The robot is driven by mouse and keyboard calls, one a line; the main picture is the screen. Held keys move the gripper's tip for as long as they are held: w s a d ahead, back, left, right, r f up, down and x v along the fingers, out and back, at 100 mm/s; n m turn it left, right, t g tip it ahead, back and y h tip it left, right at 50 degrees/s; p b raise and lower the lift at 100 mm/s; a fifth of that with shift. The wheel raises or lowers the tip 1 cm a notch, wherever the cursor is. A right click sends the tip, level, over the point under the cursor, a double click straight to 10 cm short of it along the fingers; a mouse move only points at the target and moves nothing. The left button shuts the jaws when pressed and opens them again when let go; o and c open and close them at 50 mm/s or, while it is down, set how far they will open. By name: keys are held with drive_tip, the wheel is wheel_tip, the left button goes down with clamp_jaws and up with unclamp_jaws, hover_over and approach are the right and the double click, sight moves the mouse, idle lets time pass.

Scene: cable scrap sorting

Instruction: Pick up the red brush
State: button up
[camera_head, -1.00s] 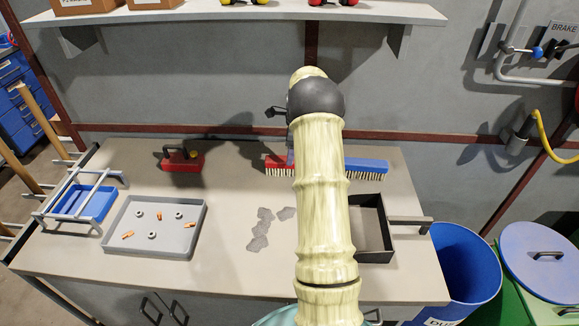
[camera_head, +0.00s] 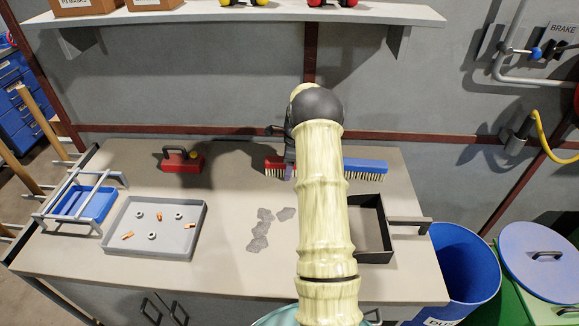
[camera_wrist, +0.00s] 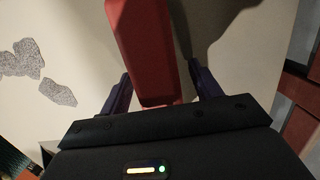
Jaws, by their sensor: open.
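The red brush (camera_head: 275,164) lies at the back of the workbench, its pale bristles facing the front; my arm partly hides its right side. In the wrist view the red brush (camera_wrist: 146,50) reaches down between my two fingers. My gripper (camera_wrist: 160,84) is open, with one dark finger on each side of the brush. I cannot tell whether either finger touches it. In the head view my gripper (camera_head: 290,168) is at the brush's right part, mostly hidden by the arm.
A blue brush (camera_head: 366,167) lies just right of my arm. A black tray (camera_head: 372,228) and grey scraps (camera_head: 262,228) lie in front. A red block with a black handle (camera_head: 183,162), a grey tray (camera_head: 152,228) and a blue tray (camera_head: 86,203) stand left. The wall is close behind.

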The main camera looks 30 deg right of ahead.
idle(0.4)
drive_tip(key=c, duration=1.1)
drive_tip(key=shift+c, duration=0.2)
drive_tip(key=shift+r, duration=0.2)
wheel_tip(320, 180, up, 10)
drive_tip(key=shift+f, duration=0.1)
